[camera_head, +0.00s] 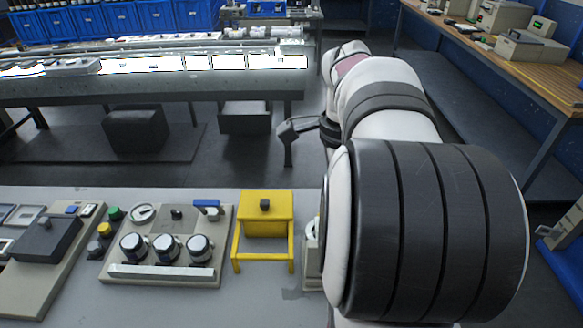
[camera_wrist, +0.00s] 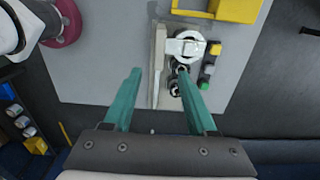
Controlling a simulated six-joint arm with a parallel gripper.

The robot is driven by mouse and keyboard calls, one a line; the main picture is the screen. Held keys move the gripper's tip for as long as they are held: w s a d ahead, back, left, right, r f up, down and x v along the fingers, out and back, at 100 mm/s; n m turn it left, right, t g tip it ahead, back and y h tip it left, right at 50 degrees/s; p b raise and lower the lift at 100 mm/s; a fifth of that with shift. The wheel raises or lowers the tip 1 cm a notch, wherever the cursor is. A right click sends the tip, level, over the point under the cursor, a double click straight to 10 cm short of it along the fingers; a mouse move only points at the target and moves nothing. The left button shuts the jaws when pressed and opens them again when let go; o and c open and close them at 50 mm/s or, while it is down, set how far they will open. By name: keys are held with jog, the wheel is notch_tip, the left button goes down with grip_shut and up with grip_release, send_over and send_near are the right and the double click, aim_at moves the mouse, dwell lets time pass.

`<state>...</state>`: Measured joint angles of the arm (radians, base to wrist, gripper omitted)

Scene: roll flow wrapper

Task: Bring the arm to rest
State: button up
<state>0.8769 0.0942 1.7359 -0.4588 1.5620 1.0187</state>
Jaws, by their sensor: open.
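My gripper (camera_wrist: 159,78) shows in the wrist view with its two teal fingers spread apart. No object is held between them. Beyond the fingertips lies the grey table with the control panel (camera_wrist: 158,92), whose pale edge shows in the gap between the fingers. In the head view my arm fills the right side and reaches away from the camera. A dark end part, seemingly my gripper (camera_head: 290,138), hangs past the far edge of the table over the floor, partly hidden by the arm.
The table (camera_head: 60,195) bears a panel with three round dials (camera_head: 165,246), a yellow stand (camera_head: 264,222) and a grey device (camera_head: 45,240) at left. A lit conveyor (camera_head: 150,85) runs behind, with blue bins (camera_head: 100,20) beyond. A wooden bench (camera_head: 540,75) stands at right.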

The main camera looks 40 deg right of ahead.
jog(key=shift+r, duration=0.1)
dwell(0.3)
jog(key=w+a+f+n, duration=0.1)
jog(key=a+n, duration=0.7)
jog(key=a, duration=0.5)
jog(key=s+a+f+n+y, duration=0.1)
jog(key=s+a+f+n, duration=0.2)
jog(key=s+a+n, duration=0.2)
jog(key=s+a+f+n, duration=0.3)
jog(key=a+n, duration=0.5)
jog(key=a, duration=0.3)
jog(key=shift+s+a+n+y, duration=0.15)
jog(key=shift+s+n+y, duration=0.2)
jog(key=shift+s, duration=0.5)
